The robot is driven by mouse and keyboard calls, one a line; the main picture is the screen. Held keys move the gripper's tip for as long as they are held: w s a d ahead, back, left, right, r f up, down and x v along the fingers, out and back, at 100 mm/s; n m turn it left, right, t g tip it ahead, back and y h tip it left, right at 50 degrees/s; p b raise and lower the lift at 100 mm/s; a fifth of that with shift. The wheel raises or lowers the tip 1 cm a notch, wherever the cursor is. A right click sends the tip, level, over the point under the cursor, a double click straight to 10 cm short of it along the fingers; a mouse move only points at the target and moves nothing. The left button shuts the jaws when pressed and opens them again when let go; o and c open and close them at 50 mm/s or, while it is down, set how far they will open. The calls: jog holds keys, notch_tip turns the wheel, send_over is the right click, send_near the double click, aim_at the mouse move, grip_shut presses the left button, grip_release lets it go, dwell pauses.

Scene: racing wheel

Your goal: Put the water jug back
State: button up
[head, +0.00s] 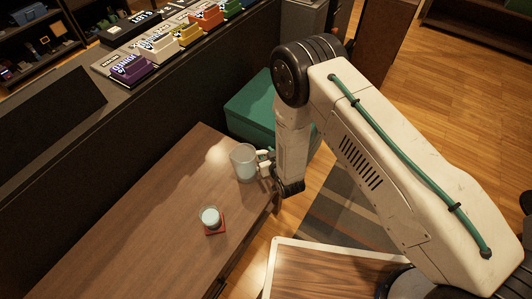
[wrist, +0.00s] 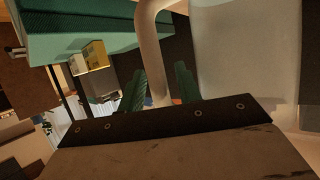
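The water jug (head: 245,163) is clear with a pale handle and appears upright at the right part of the wooden table (head: 150,215). I cannot tell whether its base touches the table. My gripper (head: 268,168) is at the jug's right side, at the handle. In the wrist view, the handle (wrist: 154,45) passes between my two green fingers (wrist: 160,90), which sit close on both sides of it. The jug's pale body (wrist: 235,55) fills the right of that view. The finger contact is partly hidden by the dark gripper plate.
A glass of water (head: 210,215) stands on a red coaster (head: 215,229) left of and nearer than the jug. A green box (head: 252,108) is behind the table's far end. A display counter (head: 110,75) with colored blocks runs along the back.

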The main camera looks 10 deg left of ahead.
jog(key=v, duration=1.2)
jog(key=shift+r, duration=0.2)
